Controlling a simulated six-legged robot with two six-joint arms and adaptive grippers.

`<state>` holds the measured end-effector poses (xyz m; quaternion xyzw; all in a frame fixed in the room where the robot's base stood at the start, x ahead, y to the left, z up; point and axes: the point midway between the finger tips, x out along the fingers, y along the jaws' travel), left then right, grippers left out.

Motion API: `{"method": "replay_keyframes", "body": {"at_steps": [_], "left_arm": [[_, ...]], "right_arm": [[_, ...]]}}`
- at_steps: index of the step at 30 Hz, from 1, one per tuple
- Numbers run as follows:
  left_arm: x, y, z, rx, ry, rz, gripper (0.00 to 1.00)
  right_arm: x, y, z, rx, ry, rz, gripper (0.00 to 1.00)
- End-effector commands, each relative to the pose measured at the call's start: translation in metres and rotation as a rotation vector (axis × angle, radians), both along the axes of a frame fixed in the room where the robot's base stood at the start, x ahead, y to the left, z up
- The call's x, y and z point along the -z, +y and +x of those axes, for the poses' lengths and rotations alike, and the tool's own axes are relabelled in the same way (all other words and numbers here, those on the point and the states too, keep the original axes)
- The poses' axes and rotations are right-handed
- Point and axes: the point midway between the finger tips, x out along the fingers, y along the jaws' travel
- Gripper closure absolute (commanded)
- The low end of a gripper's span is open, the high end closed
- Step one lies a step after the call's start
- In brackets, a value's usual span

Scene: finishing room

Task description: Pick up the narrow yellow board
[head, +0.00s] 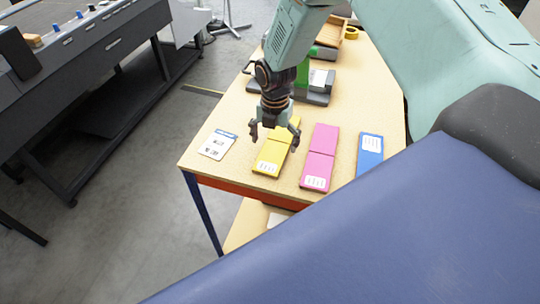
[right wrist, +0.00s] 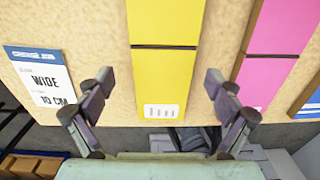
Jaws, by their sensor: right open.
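A yellow board (head: 268,161) with a dark line across it and a white label at its near end lies flat on the table. It is the only yellow board I see, and its far part is partly hidden behind my gripper in the head view. My right gripper (head: 274,137) is open and empty above it. In the right wrist view the yellow board (right wrist: 165,75) lies between and beyond the open fingers (right wrist: 160,105), apart from both. My left gripper is not in view.
A pink board (head: 319,155) and a blue board (head: 370,150) lie to the right on the wooden table (head: 200,170). A card (head: 217,145) reading "WIDE 10 CM" in the right wrist view (right wrist: 45,80) lies left. A grey-green device (head: 318,88) stands behind. A dark machine (head: 90,60) stands left.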

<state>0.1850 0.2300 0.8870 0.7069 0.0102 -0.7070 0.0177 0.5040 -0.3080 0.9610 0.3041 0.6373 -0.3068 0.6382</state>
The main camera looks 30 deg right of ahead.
Motion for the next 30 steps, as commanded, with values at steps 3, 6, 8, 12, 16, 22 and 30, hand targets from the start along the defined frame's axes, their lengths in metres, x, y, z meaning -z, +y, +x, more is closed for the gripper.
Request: {"method": "replay_keyframes", "body": {"at_steps": [3, 6, 8, 12, 16, 22, 30], "left_arm": [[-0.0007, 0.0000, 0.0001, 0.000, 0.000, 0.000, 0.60], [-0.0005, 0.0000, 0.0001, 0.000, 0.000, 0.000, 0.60], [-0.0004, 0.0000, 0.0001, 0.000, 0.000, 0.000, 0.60], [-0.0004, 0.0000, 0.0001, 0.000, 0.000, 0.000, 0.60], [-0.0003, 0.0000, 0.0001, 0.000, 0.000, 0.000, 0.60], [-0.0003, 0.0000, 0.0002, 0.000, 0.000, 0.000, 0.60], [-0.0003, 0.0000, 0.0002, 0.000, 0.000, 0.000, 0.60]], "right_arm": [[0.0062, -0.0016, -0.0012, 0.001, -0.001, 0.001, 0.08], [0.0067, -0.0021, -0.0017, 0.001, -0.001, 0.001, 0.08], [0.0067, -0.0021, -0.0019, 0.002, -0.001, 0.001, 0.08], [0.0065, -0.0019, -0.0020, 0.002, -0.001, 0.001, 0.15], [0.0064, -0.0013, -0.0014, 0.002, -0.001, 0.000, 0.26], [0.0065, -0.0004, -0.0006, 0.002, -0.001, 0.000, 0.43], [0.0068, 0.0002, -0.0002, 0.002, -0.001, 0.000, 0.66]]}}
